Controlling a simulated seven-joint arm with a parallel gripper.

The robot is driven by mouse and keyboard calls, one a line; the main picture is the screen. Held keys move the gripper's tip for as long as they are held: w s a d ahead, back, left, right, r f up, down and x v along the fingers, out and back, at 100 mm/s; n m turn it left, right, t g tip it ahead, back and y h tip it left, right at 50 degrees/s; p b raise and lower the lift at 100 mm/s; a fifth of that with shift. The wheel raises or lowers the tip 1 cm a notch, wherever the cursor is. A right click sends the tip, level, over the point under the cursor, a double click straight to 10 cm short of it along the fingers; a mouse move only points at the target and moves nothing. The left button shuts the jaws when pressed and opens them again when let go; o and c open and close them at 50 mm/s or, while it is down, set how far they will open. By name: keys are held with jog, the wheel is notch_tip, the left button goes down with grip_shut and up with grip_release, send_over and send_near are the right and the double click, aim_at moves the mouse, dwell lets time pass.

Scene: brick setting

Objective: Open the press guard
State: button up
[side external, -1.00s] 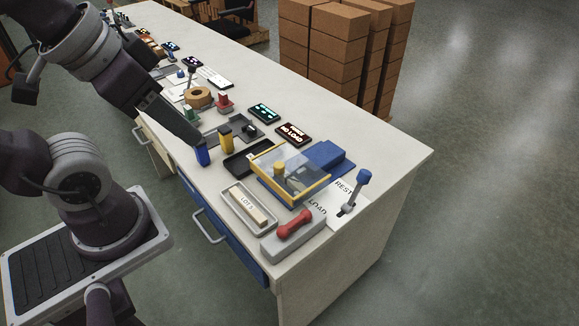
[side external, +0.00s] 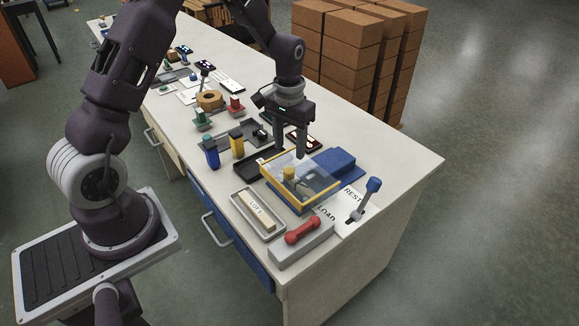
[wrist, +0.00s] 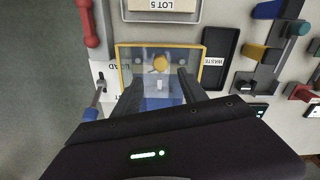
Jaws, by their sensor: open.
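The press guard (side external: 320,196) is a clear panel in a yellow frame, lying low over the press at the near end of the bench. It also shows in the wrist view (wrist: 119,66). A yellow knob (side external: 289,173) shows within the frame; I cannot tell whether it is on the panel or under it. My gripper (side external: 291,153) points down over the guard's back side, open and empty. In the wrist view my gripper (wrist: 158,80) has its fingers apart across the guard; contact is unclear.
A blue-knobbed lever (side external: 373,187) stands by the REST and LOAD labels at right. A red handle (side external: 304,231) on a grey block and a LOT 5 tray (side external: 237,202) are in front.

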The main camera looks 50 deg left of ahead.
aim_at(289, 169)
notch_tip(289, 169, down, 8)
jog(key=shift+a+f, duration=0.1)
grip_shut()
jog(key=shift+w, duration=0.1)
dwell(1.4)
